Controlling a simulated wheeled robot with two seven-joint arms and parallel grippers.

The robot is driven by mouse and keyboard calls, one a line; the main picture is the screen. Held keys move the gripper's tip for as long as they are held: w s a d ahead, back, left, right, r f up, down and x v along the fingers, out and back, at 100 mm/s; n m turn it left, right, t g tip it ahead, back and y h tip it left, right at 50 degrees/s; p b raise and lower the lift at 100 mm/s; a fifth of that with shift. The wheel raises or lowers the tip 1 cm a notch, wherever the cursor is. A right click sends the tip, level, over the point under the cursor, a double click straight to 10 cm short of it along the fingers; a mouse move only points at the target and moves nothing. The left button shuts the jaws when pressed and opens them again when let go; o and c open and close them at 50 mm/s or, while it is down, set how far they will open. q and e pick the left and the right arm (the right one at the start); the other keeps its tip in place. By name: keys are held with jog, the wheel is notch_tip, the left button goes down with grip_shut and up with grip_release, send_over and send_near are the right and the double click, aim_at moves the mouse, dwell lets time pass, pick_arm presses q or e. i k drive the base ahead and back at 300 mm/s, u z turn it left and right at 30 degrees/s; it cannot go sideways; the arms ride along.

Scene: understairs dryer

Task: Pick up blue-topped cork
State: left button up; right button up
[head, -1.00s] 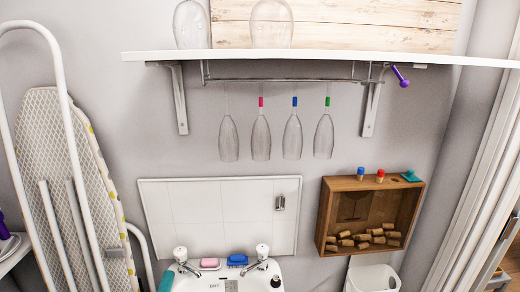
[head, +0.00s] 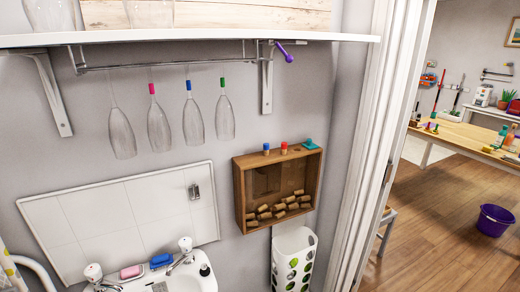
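The blue-topped cork (head: 266,149) stands upright on the top of a wooden shadow box (head: 240,190) on the wall. A red-topped cork (head: 284,148) stands just to its right, with a small gap between them. Several plain corks (head: 279,207) lie in a heap inside the box, behind its front. Neither of my grippers shows in the head view.
A white shelf (head: 200,39) with hanging glasses (head: 193,120) is above and left of the box. A sink (head: 185,280) is below left, and a white perforated bin (head: 293,262) is below the box.

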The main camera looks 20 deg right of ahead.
aim_at(265, 145)
jog(key=u, duration=2.05)
jog(key=k, duration=0.85)
jog(key=z, duration=1.3)
jog(key=i, duration=0.5)
